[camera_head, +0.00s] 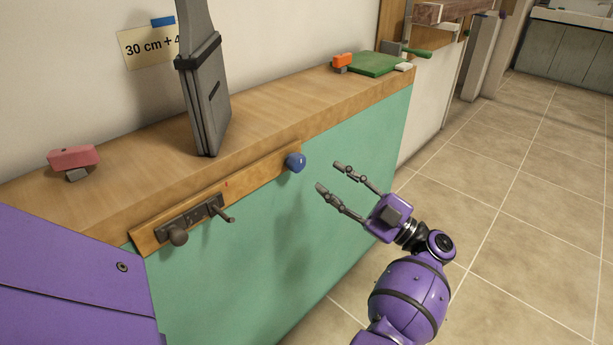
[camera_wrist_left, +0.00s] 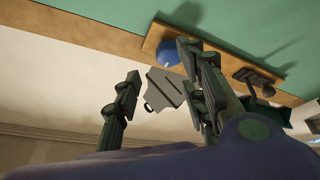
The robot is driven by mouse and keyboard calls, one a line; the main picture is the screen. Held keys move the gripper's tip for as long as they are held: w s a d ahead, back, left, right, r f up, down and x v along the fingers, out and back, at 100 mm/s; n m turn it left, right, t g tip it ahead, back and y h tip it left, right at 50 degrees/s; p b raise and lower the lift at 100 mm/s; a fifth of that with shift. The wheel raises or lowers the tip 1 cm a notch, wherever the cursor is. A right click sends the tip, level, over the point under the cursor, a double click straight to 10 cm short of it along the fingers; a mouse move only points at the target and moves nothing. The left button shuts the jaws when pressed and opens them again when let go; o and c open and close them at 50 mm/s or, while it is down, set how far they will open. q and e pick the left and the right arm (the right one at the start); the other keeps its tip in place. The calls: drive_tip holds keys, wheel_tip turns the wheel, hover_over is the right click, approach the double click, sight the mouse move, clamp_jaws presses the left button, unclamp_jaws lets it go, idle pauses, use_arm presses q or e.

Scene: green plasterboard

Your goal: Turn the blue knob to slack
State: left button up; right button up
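The blue knob (camera_head: 295,162) sits at the right end of a wooden rail (camera_head: 262,171) on the front of the green-faced bench. It also shows in the left wrist view (camera_wrist_left: 167,53), partly behind one finger. My left gripper (camera_head: 329,176) is open and empty, to the right of the knob and apart from it in the head view. In the left wrist view the gripper (camera_wrist_left: 160,62) has its fingers spread, with the knob showing beyond the gap. I cannot read any slack mark. My right gripper is not in view.
A dark metal plate with a lever and round knob (camera_head: 178,236) is on the rail's left part. Tiled floor lies right.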

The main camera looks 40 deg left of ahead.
sight(304, 162)
use_arm(q)
drive_tip(key=shift+n+g, duration=0.3)
drive_tip(key=shift+g, duration=0.1)
drive_tip(key=p+x, duration=0.3)
drive_tip(key=x, duration=0.4)
drive_tip(key=shift+s+p, duration=0.2)
drive_tip(key=shift+p, duration=0.15)
drive_tip(key=shift+a, duration=0.25)
drive_tip(key=shift+f, duration=0.1)
drive_tip(key=c, duration=1)
